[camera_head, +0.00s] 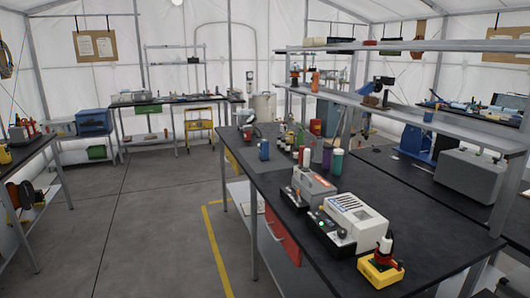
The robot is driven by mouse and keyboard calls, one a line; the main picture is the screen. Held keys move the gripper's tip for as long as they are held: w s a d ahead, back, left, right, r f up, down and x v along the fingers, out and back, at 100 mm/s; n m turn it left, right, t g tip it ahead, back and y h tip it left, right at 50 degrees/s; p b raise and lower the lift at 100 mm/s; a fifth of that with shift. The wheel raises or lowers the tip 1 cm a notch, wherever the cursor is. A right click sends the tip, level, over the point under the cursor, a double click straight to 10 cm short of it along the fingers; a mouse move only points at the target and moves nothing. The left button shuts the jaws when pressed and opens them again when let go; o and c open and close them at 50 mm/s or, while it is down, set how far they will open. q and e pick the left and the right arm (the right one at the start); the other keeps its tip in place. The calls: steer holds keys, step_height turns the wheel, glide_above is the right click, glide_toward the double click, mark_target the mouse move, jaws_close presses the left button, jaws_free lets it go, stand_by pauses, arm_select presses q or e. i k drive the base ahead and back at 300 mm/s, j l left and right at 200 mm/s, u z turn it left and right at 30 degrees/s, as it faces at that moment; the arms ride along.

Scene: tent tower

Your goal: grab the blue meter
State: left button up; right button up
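A small blue upright object (264,149) stands near the left edge of the dark-topped workbench (420,235), towards its far end. It may be the blue meter, but it is too small for me to make out a display or dial. Neither of my grippers is in view.
Bottles (305,157) stand beside the blue object. Grey and white instruments (355,219) and a yellow-based device (381,270) occupy the bench's near part. Open grey floor (150,215) lies to the left, with a yellow line (216,250) alongside the bench.

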mark_target(264, 148)
steer(key=u, duration=0.7)
steer(key=i+u, duration=0.3)
steer(key=i, duration=3.9)
steer(key=i+z, duration=0.45)
steer(key=i+j+z, duration=0.15)
steer(key=z, duration=0.35)
steer(key=i+j+z, duration=0.45)
steer(key=k+l, duration=0.05)
steer(key=l, duration=0.05)
